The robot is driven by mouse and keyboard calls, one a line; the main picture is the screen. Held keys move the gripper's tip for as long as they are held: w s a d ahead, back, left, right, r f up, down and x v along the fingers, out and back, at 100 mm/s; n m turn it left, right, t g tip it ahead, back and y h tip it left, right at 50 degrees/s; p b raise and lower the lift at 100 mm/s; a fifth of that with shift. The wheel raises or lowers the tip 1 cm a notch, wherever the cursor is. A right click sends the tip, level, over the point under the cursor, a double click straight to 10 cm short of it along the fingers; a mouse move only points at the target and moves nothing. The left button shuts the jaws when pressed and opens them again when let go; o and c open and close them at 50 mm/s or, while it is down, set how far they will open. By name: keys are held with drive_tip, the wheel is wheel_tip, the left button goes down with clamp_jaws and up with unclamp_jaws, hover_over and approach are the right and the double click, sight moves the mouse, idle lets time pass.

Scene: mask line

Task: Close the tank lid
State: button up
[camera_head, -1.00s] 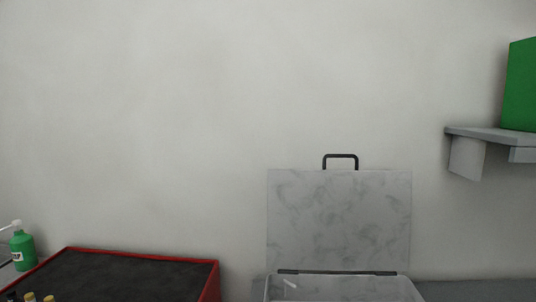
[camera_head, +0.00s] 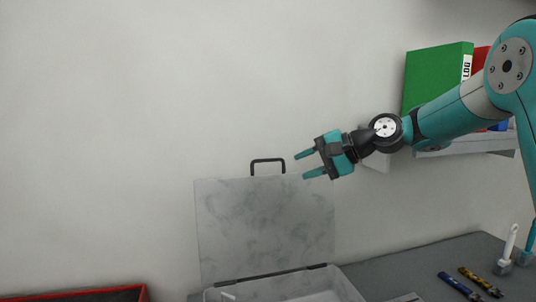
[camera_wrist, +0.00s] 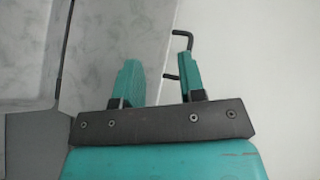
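The tank lid (camera_head: 265,225) is a greyish translucent panel standing open and upright at the back of the clear tank (camera_head: 285,288). A black handle (camera_head: 267,161) sticks up from its top edge. My gripper (camera_head: 304,164) is open and empty, just right of the handle in the head view, its fingers pointing left. In the wrist view the lid (camera_wrist: 130,28) fills the upper middle, and the handle (camera_wrist: 181,40) shows just beyond the right finger of my gripper (camera_wrist: 164,82). I cannot tell whether that finger touches the handle.
A shelf (camera_head: 470,143) on the right wall holds a green binder (camera_head: 432,78) and a red one. A grey counter (camera_head: 410,268) carries small blue and yellow items and a white-handled brush (camera_head: 508,248). A red-rimmed tray (camera_head: 75,296) is at lower left.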

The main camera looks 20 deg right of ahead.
sight(272, 160)
drive_tip(key=w+d+r+m+t+y, duration=0.1)
drive_tip(key=w+d+r+m+t, duration=0.2)
drive_tip(key=d, duration=0.5)
drive_tip(key=shift+g, duration=0.5)
drive_tip(key=p+x, duration=0.3)
drive_tip(key=x, duration=0.5)
drive_tip(key=p+x, duration=0.4)
drive_tip(key=x, duration=0.4)
drive_tip(key=shift+w+f, duration=0.3)
drive_tip(key=shift+w, duration=0.15)
drive_tip(key=shift+x, duration=0.8)
drive_tip(key=shift+f, duration=0.15)
drive_tip(key=shift+c, duration=0.5)
clamp_jaws()
